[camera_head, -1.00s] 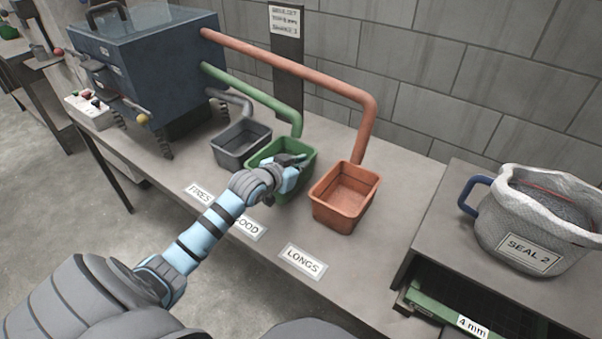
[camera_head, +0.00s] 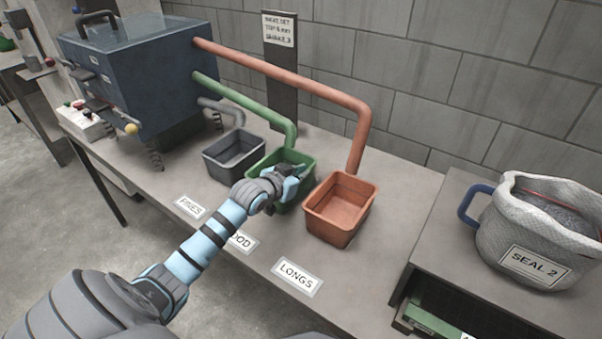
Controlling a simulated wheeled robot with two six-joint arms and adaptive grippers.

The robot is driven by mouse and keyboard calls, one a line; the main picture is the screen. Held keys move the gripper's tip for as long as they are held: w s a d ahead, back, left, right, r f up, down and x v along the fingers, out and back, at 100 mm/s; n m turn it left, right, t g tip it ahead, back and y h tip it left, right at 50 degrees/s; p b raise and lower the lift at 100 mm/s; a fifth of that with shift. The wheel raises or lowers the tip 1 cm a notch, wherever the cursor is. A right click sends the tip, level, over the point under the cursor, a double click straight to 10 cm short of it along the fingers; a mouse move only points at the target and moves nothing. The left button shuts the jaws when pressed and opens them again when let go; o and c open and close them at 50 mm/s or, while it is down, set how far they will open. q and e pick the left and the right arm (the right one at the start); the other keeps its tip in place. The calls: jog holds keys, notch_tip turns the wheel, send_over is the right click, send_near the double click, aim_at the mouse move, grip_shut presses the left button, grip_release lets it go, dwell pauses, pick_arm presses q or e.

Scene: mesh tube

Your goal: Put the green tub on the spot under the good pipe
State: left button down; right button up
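The green tub (camera_head: 307,162) stands on the bench under the open end of the green pipe (camera_head: 245,104), between a grey tub and an orange tub. My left gripper (camera_head: 291,171) is at the tub's near side and over its rim, hiding part of it. Whether its fingers are closed on the rim is too small to tell. The label in front of the green tub (camera_head: 243,242) is partly hidden by my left arm; "OOD" shows. My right gripper is not in view.
The grey tub (camera_head: 219,167) under the grey pipe and the orange tub (camera_head: 318,223) under the orange pipe (camera_head: 300,77) stand close on either side. Labels "FINES" (camera_head: 190,206) and "LONGS" (camera_head: 298,278) lie in front. A "SEAL 2" bag (camera_head: 500,225) stands at right.

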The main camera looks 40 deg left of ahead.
pick_arm(q)
jog(key=c, duration=1.7)
grip_release()
jog(key=shift+s, duration=0.15)
jog(key=v, duration=1.1)
jog(key=shift+s+r, duration=0.25)
jog(key=shift+s, duration=0.05)
